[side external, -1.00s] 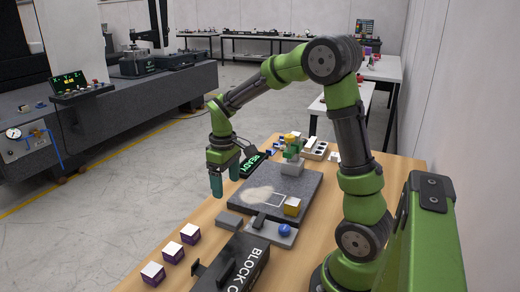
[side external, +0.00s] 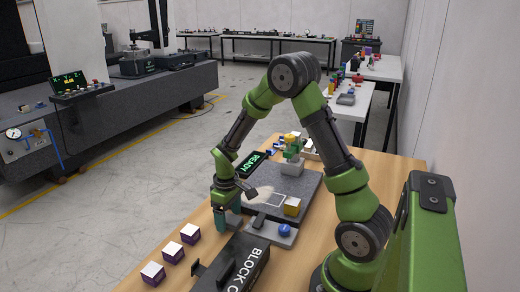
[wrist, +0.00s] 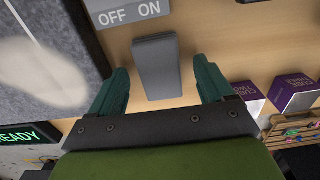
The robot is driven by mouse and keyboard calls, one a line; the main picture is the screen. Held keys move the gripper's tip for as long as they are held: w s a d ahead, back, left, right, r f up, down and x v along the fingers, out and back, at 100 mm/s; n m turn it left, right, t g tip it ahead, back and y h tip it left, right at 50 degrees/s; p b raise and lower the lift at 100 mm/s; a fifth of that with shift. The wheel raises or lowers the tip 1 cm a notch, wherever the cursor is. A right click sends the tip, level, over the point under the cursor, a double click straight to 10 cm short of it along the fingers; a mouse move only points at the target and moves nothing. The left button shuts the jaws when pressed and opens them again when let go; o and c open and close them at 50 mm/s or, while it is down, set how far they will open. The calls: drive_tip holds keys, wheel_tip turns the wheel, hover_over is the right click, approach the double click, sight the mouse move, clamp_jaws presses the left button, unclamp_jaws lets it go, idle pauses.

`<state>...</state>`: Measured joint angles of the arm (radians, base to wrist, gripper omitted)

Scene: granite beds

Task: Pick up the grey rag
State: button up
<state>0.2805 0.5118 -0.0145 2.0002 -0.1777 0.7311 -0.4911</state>
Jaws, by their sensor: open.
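The grey rag (wrist: 157,68) looks like a flat, folded, block-like grey piece on the wooden table. In the wrist view it lies between and slightly beyond the two teal fingers of my gripper (wrist: 162,78), with a gap on each side. My gripper is open and holds nothing. In the side view my gripper (side external: 228,220) points down low over the table, left of the granite plate, and mostly hides the rag there. I cannot tell the exact height of the fingertips above the table.
A granite plate (side external: 302,185) with a pale patch lies beside the gripper. A grey OFF/ON panel (wrist: 128,12) is close to the rag's far end. A black block case (side external: 240,264) and several purple-and-white cubes (side external: 190,233) stand nearer the camera. A READY display (side external: 250,164) stands behind.

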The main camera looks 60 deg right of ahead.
sight(229, 218)
drive_tip(key=shift+c, duration=0.5)
drive_tip(key=c, duration=1)
drive_tip(key=shift+r, duration=0.15)
wheel_tip(229, 218, up, 10)
drive_tip(key=shift+f, duration=0.1)
